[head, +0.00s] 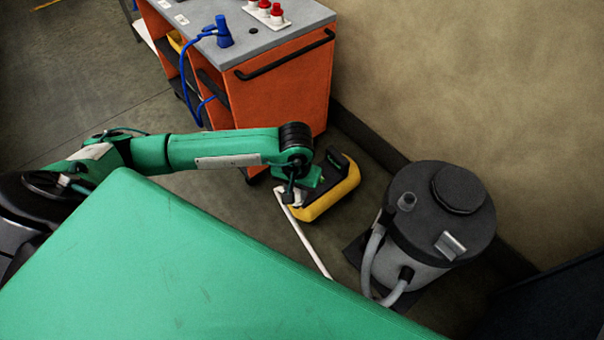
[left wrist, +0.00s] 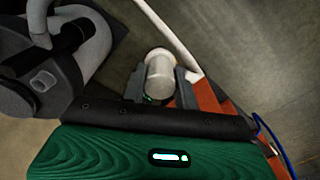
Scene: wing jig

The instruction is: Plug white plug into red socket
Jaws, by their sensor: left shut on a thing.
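My left gripper (head: 288,194) is off the far edge of the green surface, above the floor in front of the orange cart. In the left wrist view the gripper (left wrist: 160,86) is shut on the white plug (left wrist: 159,74), a pale rounded cylinder between the two dark fingers. A white cable (head: 312,247) hangs from it in the head view. The plug itself is mostly hidden there by the gripper. Red-topped fittings (head: 276,11) stand on a white strip on the cart's top, cut by the upper picture edge. I cannot tell which is the red socket. My right gripper is out of view.
The orange cart (head: 285,95) has a grey top, a black handle and a blue plug (head: 223,36) with a blue cable. A yellow-black case (head: 335,195) is close behind the gripper. A grey vacuum (head: 440,215) stands right. The green surface (head: 180,270) is bare.

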